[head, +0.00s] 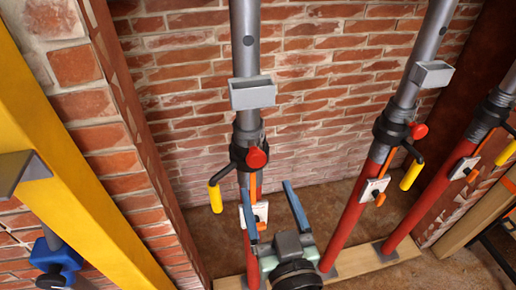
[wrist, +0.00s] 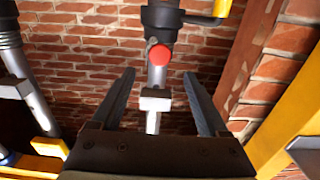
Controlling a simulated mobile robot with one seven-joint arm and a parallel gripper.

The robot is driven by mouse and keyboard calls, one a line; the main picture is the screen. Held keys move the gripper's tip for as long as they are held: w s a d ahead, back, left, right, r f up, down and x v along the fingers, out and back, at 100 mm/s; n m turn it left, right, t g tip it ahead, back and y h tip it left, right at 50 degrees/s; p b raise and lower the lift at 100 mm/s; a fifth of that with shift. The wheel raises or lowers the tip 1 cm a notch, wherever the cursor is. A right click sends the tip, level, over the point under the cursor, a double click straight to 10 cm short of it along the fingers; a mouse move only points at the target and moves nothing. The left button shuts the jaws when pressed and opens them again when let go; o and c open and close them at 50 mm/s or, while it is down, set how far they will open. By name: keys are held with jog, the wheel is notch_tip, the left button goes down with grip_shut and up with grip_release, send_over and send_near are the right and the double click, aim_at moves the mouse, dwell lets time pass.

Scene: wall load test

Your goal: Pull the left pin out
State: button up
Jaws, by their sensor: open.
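The left prop carries a black collar with a red round knob (head: 257,157), which looks like the head of the left pin. The knob also shows in the wrist view (wrist: 159,54), centred between the fingers and beyond their tips. A yellow handle (head: 215,197) hangs from the collar's left side. My gripper (head: 267,187) is open, with two blue fingers apart and nothing between them. In the head view it sits below the knob and a little right. In the wrist view (wrist: 158,74) the fingers point towards the prop. The pin's shaft is hidden.
A grey box bracket (head: 252,93) juts from the left prop above the knob. A white plate (head: 255,214) with an orange strap is below. Another prop (head: 355,215) stands right. A yellow beam (head: 85,180) crosses the left side. A brick wall is behind.

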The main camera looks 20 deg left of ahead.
aim_at(257, 161)
jog(key=p+x, duration=0.2)
jog(key=x, duration=0.7)
jog(key=shift+w+a, duration=0.2)
jog(key=shift+w, duration=0.1)
grip_shut()
dwell(1.0)
